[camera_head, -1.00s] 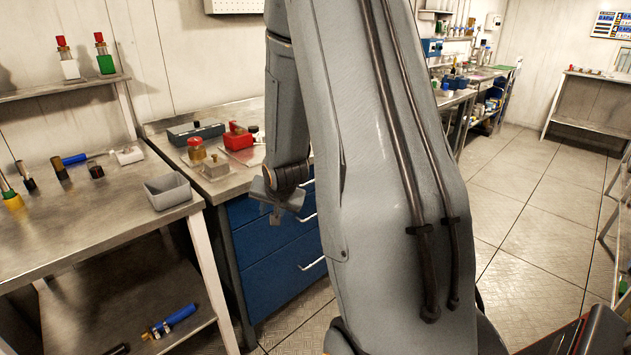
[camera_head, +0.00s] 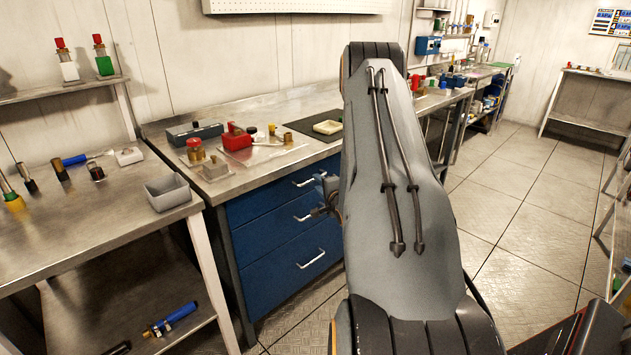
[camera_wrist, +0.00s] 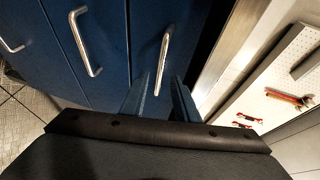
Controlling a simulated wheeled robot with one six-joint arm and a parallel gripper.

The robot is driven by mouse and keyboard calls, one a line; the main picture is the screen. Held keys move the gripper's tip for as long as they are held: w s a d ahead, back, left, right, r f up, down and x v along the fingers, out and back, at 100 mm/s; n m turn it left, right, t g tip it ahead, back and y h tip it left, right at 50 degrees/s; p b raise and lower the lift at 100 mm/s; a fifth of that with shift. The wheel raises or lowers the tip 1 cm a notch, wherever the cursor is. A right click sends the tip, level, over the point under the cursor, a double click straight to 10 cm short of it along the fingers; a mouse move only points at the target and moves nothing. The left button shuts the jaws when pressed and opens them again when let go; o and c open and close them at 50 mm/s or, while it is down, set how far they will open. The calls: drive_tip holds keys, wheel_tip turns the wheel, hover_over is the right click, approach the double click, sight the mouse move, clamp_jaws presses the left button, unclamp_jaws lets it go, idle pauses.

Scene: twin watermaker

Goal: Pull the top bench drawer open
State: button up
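The blue drawer unit under the bench has a top drawer (camera_head: 275,192) that looks closed, with a silver bar handle (camera_head: 309,178). In the wrist view the top handle (camera_wrist: 164,62) is straight ahead, its near end seen between the fingers. My gripper (camera_wrist: 161,82) is open, its two blue-grey fingers apart on either side of the handle's line. I cannot tell whether they touch it. In the head view my gripper (camera_head: 326,197) is partly hidden by my arm, just in front of the drawers at the right.
The middle handle (camera_head: 307,215) and bottom handle (camera_head: 312,259) lie below. The bench top (camera_head: 255,175) overhangs the drawers and carries a red box (camera_head: 236,138) and other items. A grey bin (camera_head: 168,193) sits on the left table. The floor at right is open.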

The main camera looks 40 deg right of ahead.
drive_tip(key=shift+x, duration=2.05)
clamp_jaws()
